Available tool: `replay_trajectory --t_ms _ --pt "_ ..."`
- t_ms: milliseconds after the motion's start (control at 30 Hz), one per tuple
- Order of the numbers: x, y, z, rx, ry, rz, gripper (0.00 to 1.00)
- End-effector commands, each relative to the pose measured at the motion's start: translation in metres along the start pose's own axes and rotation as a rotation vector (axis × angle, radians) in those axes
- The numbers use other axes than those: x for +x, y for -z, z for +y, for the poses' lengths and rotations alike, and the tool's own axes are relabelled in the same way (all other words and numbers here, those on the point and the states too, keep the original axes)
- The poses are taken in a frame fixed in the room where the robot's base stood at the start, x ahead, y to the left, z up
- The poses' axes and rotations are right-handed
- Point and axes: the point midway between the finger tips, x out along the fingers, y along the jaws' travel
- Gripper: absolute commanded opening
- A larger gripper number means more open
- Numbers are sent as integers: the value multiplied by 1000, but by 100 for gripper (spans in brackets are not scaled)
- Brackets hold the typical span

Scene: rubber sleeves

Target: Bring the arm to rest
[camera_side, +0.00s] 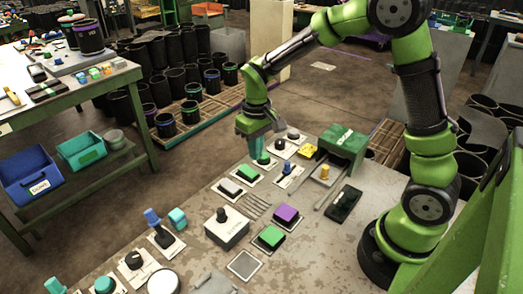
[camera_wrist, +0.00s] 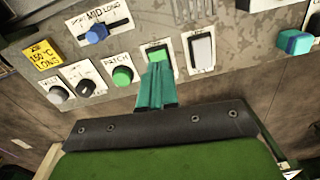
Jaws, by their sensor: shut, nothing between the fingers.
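My gripper (camera_side: 261,158) hangs over the far part of the worktable in the side view, its teal fingers pointing down. In the wrist view the gripper (camera_wrist: 156,72) has its fingers together with nothing between them. The tips are in front of a green rectangular switch (camera_wrist: 158,53), beside the round green PATCH button (camera_wrist: 122,76). I cannot tell whether they touch the panel. The arm is bent over the table, reaching out from its base at the right.
A blue slider (camera_wrist: 96,34) and white rocker (camera_wrist: 201,48) are near the fingers.

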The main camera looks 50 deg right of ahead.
Motion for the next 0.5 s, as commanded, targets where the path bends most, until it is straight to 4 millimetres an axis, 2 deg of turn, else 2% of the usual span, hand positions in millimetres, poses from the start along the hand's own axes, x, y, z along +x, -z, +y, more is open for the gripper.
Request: replay_trajectory --t_ms 33,300,500 --pt "-14 -10 -2 25 15 30 0" --pt "-81 -75 -11 169 120 218 0" --pt "-115 -124 -15 238 207 379 0"
